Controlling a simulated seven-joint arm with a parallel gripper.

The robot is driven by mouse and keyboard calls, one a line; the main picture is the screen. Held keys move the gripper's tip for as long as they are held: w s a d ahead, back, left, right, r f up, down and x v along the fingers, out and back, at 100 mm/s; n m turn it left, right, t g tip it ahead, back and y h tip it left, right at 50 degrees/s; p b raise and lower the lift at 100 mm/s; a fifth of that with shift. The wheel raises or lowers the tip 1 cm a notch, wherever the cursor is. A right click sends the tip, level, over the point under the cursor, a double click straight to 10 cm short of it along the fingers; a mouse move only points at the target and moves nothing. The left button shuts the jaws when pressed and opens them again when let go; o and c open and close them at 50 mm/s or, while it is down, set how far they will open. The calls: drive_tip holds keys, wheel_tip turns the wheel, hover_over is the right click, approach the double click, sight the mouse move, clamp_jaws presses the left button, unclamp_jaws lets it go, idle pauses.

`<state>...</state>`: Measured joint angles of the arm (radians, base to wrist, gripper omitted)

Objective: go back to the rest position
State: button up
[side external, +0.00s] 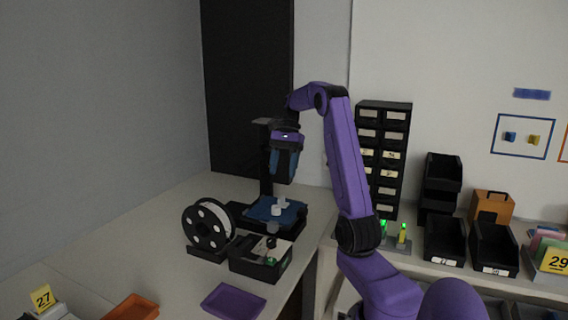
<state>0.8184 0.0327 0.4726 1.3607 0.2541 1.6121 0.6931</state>
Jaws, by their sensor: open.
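My gripper (284,166) points down above a dark machine with a blue plate (275,211) on the pale bench. It is open and I see nothing held in it. White pieces (277,209) stand on the blue plate below the fingers, with a visible gap between them and the fingertips. My purple arm rises from the lower right and bends over toward the bench.
A spool (208,224) on a stand and a dark box (262,259) stand in front of the machine. A purple tray (233,302) and an orange tray (131,308) lie near the front. A drawer cabinet (396,110) and black bins (445,240) stand at right.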

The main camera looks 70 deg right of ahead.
drive_tip(key=shift+d+r, duration=0.25)
drive_tip(key=shift+r, duration=0.4)
drive_tip(key=shift+a, duration=0.15)
drive_tip(key=w+a+f+n+g+h, duration=0.15)
drive_tip(key=a+n, duration=0.35)
drive_tip(key=a, duration=0.5)
drive_tip(key=w+a+n+h, duration=0.15)
drive_tip(key=a+n, duration=0.25)
drive_tip(key=a, duration=0.6)
drive_tip(key=s+a+f+n, duration=0.1)
drive_tip(key=s+a+n, duration=0.25)
drive_tip(key=a, duration=0.35)
drive_tip(key=s+a+f+n, duration=0.1)
drive_tip(key=s+a+n, duration=0.2)
drive_tip(key=a+n, duration=0.25)
drive_tip(key=s+a+f+n+t, duration=0.1)
drive_tip(key=s+a+f+n, duration=0.1)
drive_tip(key=s+n, duration=0.4)
drive_tip(key=s+a+f+n+h, duration=0.1)
drive_tip(key=s+a+n, duration=0.4)
drive_tip(key=s, duration=0.6)
drive_tip(key=shift+f+n+t, duration=0.35)
drive_tip(key=shift+f+n, duration=0.45)
drive_tip(key=shift+f, duration=0.05)
